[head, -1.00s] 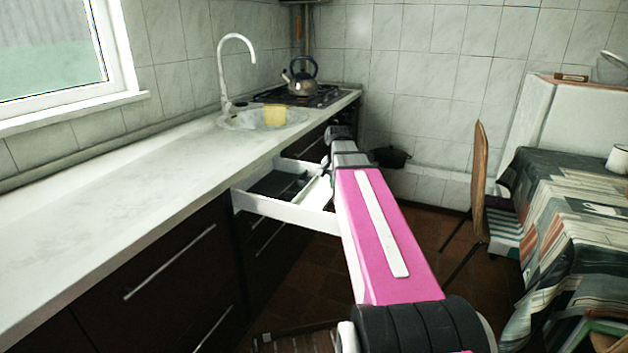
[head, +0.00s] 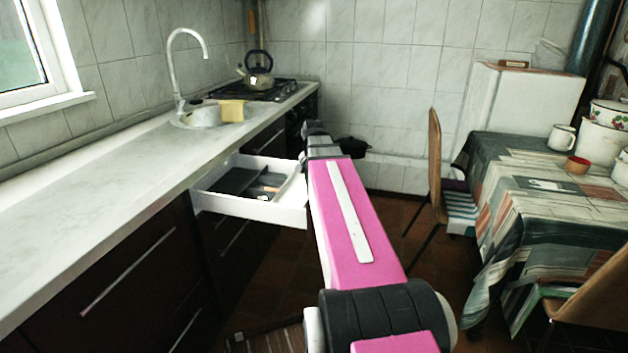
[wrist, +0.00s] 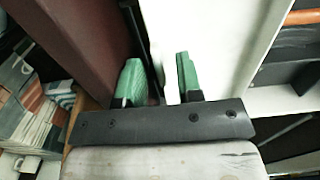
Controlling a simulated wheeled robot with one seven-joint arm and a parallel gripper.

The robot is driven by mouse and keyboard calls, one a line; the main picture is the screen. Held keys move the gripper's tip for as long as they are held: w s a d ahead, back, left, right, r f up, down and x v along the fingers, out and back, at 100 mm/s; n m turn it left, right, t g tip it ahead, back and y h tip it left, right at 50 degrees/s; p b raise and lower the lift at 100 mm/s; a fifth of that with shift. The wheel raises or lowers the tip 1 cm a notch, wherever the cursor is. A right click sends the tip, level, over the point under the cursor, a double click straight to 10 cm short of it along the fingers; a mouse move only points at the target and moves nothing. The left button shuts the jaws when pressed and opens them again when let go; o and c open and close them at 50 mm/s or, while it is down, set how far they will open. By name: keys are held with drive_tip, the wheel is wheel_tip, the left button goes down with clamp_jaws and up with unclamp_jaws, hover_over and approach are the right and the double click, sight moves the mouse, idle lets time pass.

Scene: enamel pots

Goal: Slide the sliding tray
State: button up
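The sliding tray appears to be the white drawer (head: 252,207), pulled out from under the counter, with dark grey compartments inside. In the head view my gripper (head: 315,128) is at the drawer's right end, largely hidden by my pink arm. In the wrist view my gripper (wrist: 161,80) has two green fingertips set apart, by a dark reddish-brown panel (wrist: 80,40) and a broad white drawer surface (wrist: 215,40). A thin dark bar and the panel's edge lie near the gap. I cannot tell whether the fingers touch them.
The long pale counter (head: 90,215) runs along the left, with a sink and a kettle (head: 258,72) on the stove. A chair (head: 436,165) and a cloth-covered table (head: 530,190) stand at right. Some brown floor shows between them and the cabinets.

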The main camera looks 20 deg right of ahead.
drive_tip(key=shift+a, duration=0.1)
drive_tip(key=w+a, duration=0.5)
drive_tip(key=a, duration=0.2)
drive_tip(key=w+a, duration=0.5)
drive_tip(key=a, duration=0.2)
drive_tip(key=w+a, duration=0.6)
drive_tip(key=a, duration=0.1)
drive_tip(key=shift+a, duration=0.35)
wheel_tip(320, 180, up, 10)
drive_tip(key=shift+w+a, duration=0.15)
drive_tip(key=shift+a, duration=0.15)
drive_tip(key=shift+f, duration=0.1)
drive_tip(key=f, duration=0.3)
drive_tip(key=d+f, duration=0.1)
drive_tip(key=f, duration=0.2)
drive_tip(key=s+f, duration=0.1)
drive_tip(key=f, duration=0.3)
drive_tip(key=shift+d, duration=0.15)
drive_tip(key=shift+r, duration=0.1)
